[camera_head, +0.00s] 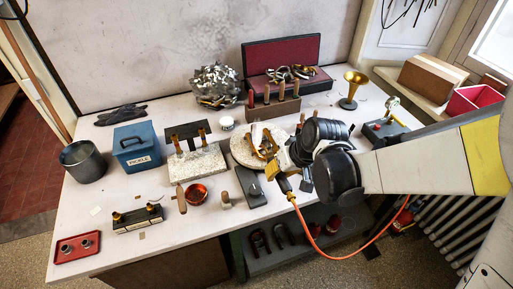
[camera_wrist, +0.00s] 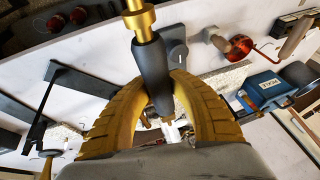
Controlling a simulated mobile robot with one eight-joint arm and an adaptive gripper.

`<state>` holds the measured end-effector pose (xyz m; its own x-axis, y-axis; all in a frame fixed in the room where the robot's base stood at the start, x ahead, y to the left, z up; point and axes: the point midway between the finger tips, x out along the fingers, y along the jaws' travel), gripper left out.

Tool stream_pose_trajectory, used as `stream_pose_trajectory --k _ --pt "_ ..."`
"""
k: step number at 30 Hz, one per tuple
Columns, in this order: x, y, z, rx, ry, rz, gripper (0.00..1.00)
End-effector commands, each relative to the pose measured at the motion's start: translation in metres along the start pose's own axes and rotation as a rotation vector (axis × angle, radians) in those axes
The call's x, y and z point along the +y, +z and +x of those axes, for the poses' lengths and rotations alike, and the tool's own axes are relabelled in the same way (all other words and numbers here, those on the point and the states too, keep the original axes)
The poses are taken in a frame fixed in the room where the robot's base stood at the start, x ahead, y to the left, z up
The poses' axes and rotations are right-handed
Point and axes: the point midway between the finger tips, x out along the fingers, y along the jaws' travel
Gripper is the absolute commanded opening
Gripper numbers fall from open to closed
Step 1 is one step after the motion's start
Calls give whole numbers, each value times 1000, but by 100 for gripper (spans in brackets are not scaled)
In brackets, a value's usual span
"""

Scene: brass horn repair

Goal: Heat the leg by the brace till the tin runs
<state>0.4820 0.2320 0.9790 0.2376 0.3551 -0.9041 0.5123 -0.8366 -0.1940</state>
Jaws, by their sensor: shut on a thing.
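My gripper (camera_head: 272,172) has yellow fingers, which also show in the wrist view (camera_wrist: 155,105). They are shut on a dark-handled torch (camera_wrist: 152,75) with a brass neck. An orange hose (camera_head: 297,212) runs from the torch's lower end. I see no flame. Brass horn work (camera_head: 259,138) lies on a round pale board (camera_head: 238,150), just left of and behind my gripper. My gripper and wrist partly cover that work. The leg, the brace and any tin between them are too small or hidden to tell apart.
A speckled block (camera_head: 198,165), a red bowl (camera_head: 196,194) and a dark grey block (camera_head: 249,186) stand left of my gripper. The blue pickle tub (camera_head: 136,147) is farther left. A tool rack (camera_head: 273,108) and brass bell (camera_head: 353,88) stand behind. The hose sags past the bench's front edge.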

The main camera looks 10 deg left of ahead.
Motion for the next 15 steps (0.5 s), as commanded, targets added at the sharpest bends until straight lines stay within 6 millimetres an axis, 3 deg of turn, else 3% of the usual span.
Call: stream_pose_trajectory --k 7,15 --pt "-1 -1 -6 0 0 0 0" --pt "-12 -4 -66 0 0 1 0"
